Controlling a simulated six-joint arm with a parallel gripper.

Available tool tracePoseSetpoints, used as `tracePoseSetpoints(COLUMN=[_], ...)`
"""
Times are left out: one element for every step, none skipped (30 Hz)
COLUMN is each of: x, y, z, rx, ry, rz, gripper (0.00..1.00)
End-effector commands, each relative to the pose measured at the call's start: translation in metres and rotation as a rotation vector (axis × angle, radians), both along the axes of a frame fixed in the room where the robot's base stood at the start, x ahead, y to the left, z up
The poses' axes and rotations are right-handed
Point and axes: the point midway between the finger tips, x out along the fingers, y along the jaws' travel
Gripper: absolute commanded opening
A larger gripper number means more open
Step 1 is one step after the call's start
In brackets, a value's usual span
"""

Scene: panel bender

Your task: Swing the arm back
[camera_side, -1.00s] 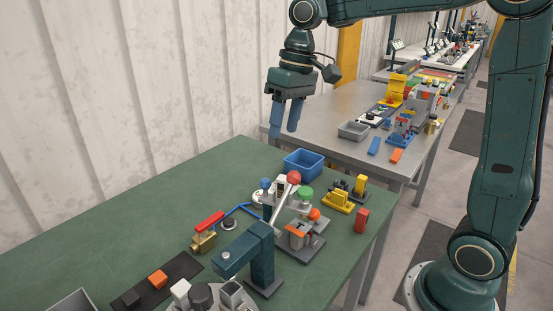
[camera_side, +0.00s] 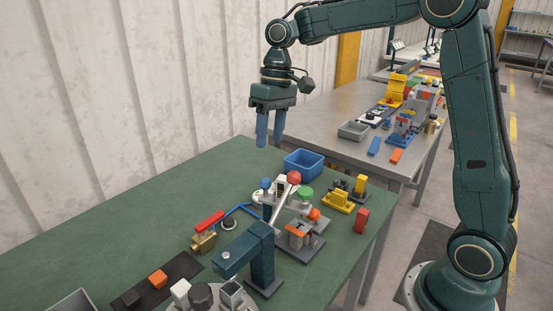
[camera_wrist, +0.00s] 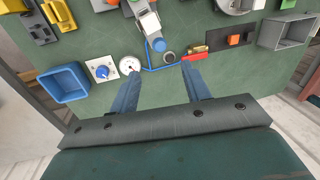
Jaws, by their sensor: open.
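My gripper (camera_side: 270,130) hangs open and empty in the air above the far side of the green table (camera_side: 140,220), fingers pointing down. In the wrist view its two blue fingers (camera_wrist: 160,88) are apart with only green tabletop between them. The panel bender (camera_side: 292,215), with a red-knobbed lever, stands on the table below and to the right of the gripper. It cannot be made out clearly in the wrist view. Nothing touches the fingers.
A blue bin (camera_side: 304,163), a red-handled valve (camera_side: 207,232), a dark blue arm-like post (camera_side: 262,262) and a yellow fixture (camera_side: 338,201) stand on the green table. A grey table (camera_side: 335,105) with other fixtures is behind. The corrugated wall (camera_side: 100,90) borders the table's far side.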

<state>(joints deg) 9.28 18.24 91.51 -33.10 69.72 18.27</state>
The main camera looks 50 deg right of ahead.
Motion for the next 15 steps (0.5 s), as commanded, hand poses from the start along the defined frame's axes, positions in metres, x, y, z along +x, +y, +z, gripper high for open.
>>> tracePoseSetpoints(x=[-0.001, -0.001, -0.001, -0.001, -0.001, -0.001, -0.001, -0.001, -0.002, -0.002, -0.002, -0.002, -0.001, -0.002, -0.002], y=[0.001, 0.002, 0.003, 0.003, 0.004, 0.005, 0.006, 0.007, 0.008, 0.009, 0.01, 0.011, 0.012, 0.013, 0.014], z=[-0.004, -0.007, -0.011, -0.014, -0.018, -0.024, -0.029, -0.033, -0.039, -0.044, -0.049, -0.055, -0.059, -0.064, -0.07], rx=[0.0, 0.0, -0.001, -0.002, -0.002, -0.001, 0.0, -0.001, -0.001, -0.002, -0.002, -0.001, -0.001, -0.002, -0.002], ry=[0.003, 0.003, 0.003, 0.002, 0.003, 0.003, 0.004, 0.004, 0.004, 0.004, 0.004, 0.004, 0.003, 0.005, 0.003], rz=[0.002, 0.002, 0.002, 0.003, 0.003, 0.003, 0.003, 0.002, 0.003, 0.002, 0.002, 0.004, 0.003, 0.002, 0.004], gripper=[0.47, 0.47, 0.47, 0.47, 0.47, 0.47, 0.47, 0.47, 0.47, 0.47, 0.47, 0.47, 0.47, 0.47, 0.47])
